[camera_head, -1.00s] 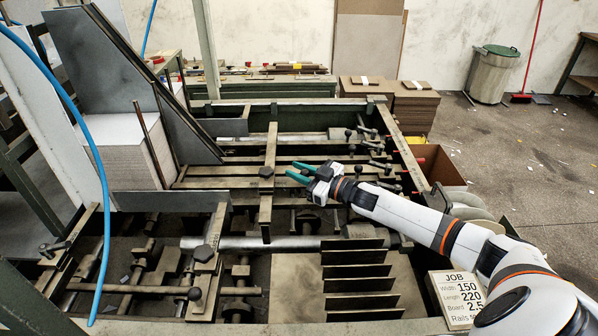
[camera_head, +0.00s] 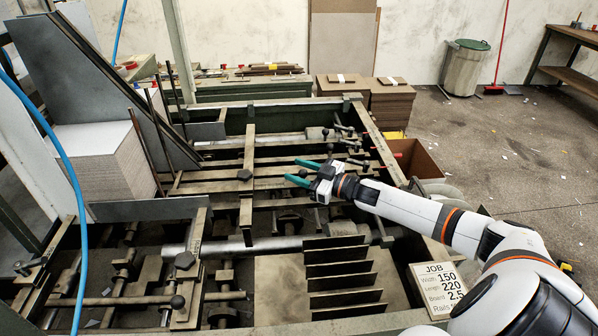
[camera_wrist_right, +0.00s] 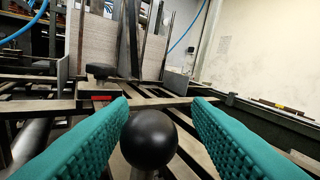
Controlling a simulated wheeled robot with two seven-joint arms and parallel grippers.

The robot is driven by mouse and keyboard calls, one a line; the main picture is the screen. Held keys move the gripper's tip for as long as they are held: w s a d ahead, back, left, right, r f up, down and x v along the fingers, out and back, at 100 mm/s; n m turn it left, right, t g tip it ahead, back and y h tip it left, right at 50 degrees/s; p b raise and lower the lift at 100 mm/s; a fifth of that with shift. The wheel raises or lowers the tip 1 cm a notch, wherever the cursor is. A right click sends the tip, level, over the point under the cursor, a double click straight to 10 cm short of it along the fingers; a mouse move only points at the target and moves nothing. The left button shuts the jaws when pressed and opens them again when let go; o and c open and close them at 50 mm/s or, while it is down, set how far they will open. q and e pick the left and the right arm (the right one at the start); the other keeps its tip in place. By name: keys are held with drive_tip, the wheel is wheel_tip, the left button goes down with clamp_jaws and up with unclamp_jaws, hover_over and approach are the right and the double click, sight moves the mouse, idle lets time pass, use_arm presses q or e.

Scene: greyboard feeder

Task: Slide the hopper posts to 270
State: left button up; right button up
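Thin dark upright posts (camera_head: 142,150) stand beside the stack of greyboard (camera_head: 105,165) at the left; I take these for the hopper posts. They also show by the pale stack in the right wrist view (camera_wrist_right: 133,40). My right gripper (camera_head: 298,171) has green fingers and is open over the slotted bed, right of a crossbar with a dark knob (camera_head: 245,174). In the right wrist view a black ball knob (camera_wrist_right: 149,138) shows between the spread fingers, with no visible contact. No readable 270 mark shows. My left gripper is out of view.
Several ball-ended levers (camera_head: 345,140) stand at the bed's back right. A job card (camera_head: 438,289) reads width 150, length 220, board 2.5. Dark upright plates (camera_head: 335,268) are at the front. A blue hose (camera_head: 62,160) hangs at the left. The floor at right is mostly open.

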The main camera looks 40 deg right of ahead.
drive_tip(key=shift+a+r, duration=0.1)
drive_tip(key=shift+r, duration=0.1)
wheel_tip(320, 180, up, 10)
drive_tip(key=shift+f+b, duration=0.2)
drive_tip(key=shift+b, duration=0.65)
